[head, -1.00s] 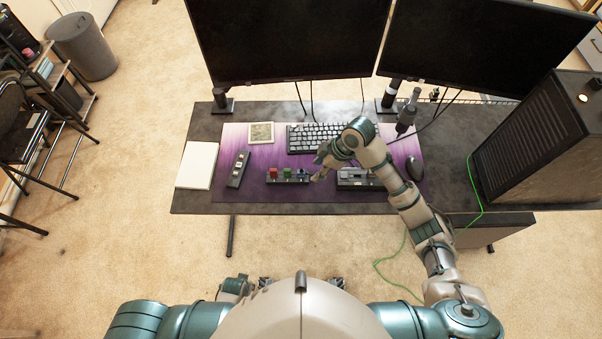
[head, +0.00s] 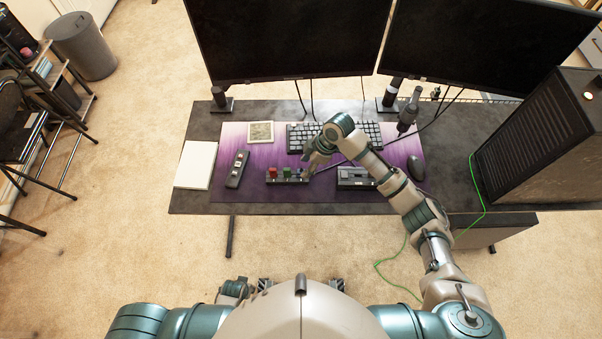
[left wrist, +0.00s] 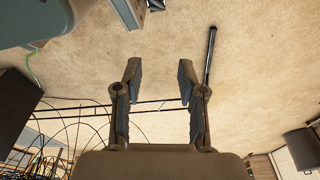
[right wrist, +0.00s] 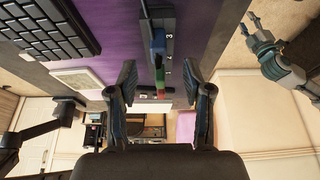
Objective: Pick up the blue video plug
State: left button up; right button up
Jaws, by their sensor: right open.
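A dark grey strip with numbered slots (head: 287,182) lies on the purple mat, with a red plug (head: 272,173) and a green plug (head: 287,172) standing in it. The blue plug (right wrist: 158,42) stands in the strip near the number 3 in the right wrist view. In the head view my right gripper mostly hides it. My right gripper (right wrist: 160,80) is open and empty, its fingers pointing toward the strip. In the head view it is at the strip's right end (head: 309,172). My left gripper (left wrist: 159,83) is open and empty over the carpet, away from the desk.
A keyboard (head: 300,135) lies behind the strip, a grey remote-like device (head: 238,169) to its left and a black box (head: 355,178) to its right. A mouse (head: 415,167) is further right. Two monitors (head: 290,40) stand behind; a computer tower (head: 535,140) stands at right.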

aim_at(301, 171)
jog(key=x, duration=0.5)
jog(key=shift+w+f+b, duration=0.1)
jog(key=shift+f+b, duration=0.1)
jog(key=shift+b, duration=0.2)
pick_arm(q)
jog(key=shift+w+r, duration=0.55)
jog(key=shift+r, duration=0.35)
pick_arm(e)
grip_shut()
